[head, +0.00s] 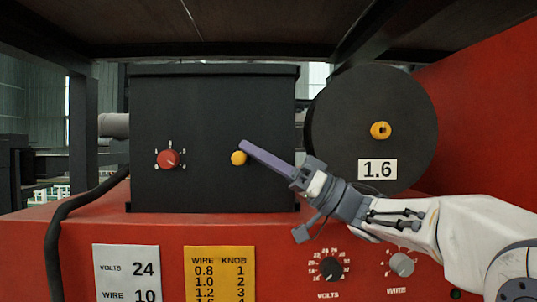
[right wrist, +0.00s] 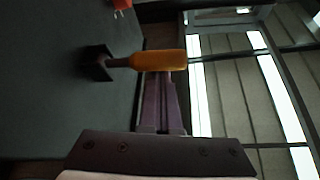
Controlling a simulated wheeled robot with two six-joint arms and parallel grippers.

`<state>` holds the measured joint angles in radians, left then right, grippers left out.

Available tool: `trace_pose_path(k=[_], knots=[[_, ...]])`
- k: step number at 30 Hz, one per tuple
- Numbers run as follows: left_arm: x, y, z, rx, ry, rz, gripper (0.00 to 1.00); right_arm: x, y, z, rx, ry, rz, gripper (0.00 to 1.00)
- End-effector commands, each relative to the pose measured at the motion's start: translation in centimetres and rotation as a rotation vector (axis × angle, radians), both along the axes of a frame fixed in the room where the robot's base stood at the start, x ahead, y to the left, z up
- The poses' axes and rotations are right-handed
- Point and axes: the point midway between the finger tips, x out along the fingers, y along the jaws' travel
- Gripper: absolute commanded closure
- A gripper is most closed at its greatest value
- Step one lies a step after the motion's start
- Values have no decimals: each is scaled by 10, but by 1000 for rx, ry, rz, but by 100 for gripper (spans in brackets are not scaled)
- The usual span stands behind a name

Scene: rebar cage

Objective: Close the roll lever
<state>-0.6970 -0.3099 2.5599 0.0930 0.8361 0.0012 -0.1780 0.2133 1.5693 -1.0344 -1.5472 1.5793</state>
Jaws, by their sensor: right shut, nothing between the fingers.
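The roll lever has an orange-yellow handle (head: 239,158) on the front of the black box (head: 215,110). In the head view the handle shows nearly end-on, so it points out from the box. The right wrist view shows the orange handle (right wrist: 160,60) on a dark mount, sticking out from the dark panel. My right gripper (head: 243,146) is shut and empty, its purple fingers reaching left to just above and beside the handle. In the right wrist view its fingertips (right wrist: 160,80) come up to the handle; I cannot tell if they touch. My left gripper is out of view.
A red knob (head: 168,159) sits left of the lever on the box. A black spool (head: 400,120) marked 1.6 stands at the right. The red machine front carries a white card (head: 127,270), a yellow card (head: 219,272) and dials. A dark beam spans overhead.

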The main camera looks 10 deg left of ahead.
Motion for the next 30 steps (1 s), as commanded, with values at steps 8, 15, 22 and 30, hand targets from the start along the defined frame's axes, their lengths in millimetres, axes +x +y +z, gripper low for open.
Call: trace_pose_path(k=[8, 15, 22, 30], knots=[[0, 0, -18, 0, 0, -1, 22, 0, 0, -18, 0, 1, 0, 100], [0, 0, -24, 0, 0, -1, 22, 1, -1, -25, -1, 1, -2, 100], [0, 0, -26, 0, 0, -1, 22, 2, -1, -27, -1, 1, -2, 100], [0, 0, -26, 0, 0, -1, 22, 2, -1, -27, -1, 1, -2, 100]])
